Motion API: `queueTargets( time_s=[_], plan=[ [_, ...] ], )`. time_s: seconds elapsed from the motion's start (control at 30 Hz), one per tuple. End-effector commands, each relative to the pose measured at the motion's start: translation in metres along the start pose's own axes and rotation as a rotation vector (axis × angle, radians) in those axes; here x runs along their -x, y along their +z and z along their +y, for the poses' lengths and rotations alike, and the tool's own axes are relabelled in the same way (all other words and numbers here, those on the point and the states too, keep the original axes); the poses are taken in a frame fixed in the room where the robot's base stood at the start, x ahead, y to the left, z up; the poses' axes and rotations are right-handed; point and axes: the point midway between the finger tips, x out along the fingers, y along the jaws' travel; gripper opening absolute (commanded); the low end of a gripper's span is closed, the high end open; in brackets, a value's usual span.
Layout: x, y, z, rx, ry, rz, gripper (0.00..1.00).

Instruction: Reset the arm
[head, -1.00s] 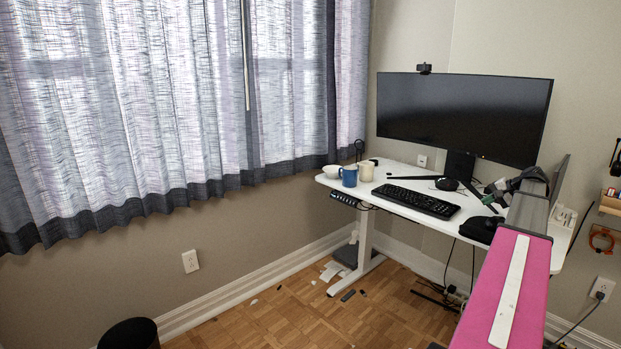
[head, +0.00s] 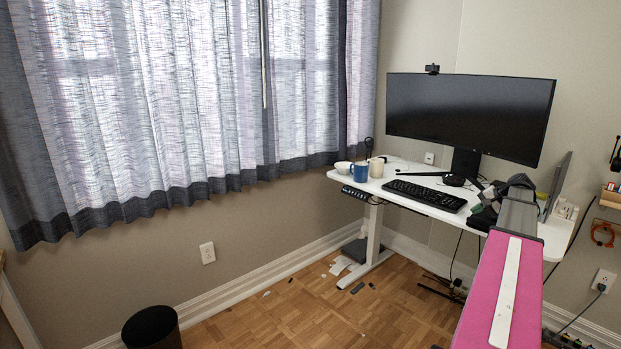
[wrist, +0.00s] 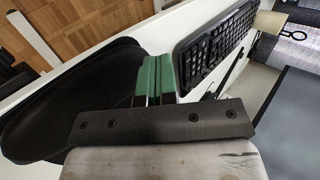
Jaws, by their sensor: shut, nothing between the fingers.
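My arm, pink with a white strip, reaches from the bottom right of the head view toward the white standing desk (head: 400,192). My gripper (head: 477,190) is small there, over the right part of the desk. In the wrist view its green fingers (wrist: 154,72) lie side by side, shut with nothing between them. They point toward the black keyboard (wrist: 212,45), with a black rounded object (wrist: 70,95) to their left. The keyboard also shows in the head view (head: 425,195). I cannot tell the gap between the fingertips and the desk.
A monitor (head: 470,117) stands at the back of the desk. A blue mug (head: 360,172), a beige mug (head: 377,167) and a white bowl (head: 343,166) sit at its left end. A black bin (head: 152,327) stands on the floor.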

Motion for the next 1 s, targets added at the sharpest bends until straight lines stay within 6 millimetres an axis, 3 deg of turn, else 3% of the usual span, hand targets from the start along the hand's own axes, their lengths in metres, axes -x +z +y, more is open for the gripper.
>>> queueTargets(
  time_s=[0.27,0.37,0.5,0.7,1.0],
  plan=[
    [-0.063,0.051,-0.004,0.051,0.085,-0.044,0.0],
    [-0.095,0.08,-0.004,0.083,0.133,-0.066,0.0],
    [-0.146,0.135,-0.003,0.151,0.221,-0.107,0.0],
    [-0.207,0.217,0.004,0.269,0.352,-0.162,0.0],
    [-0.265,0.338,0.025,0.482,0.538,-0.234,0.0]
  ],
)
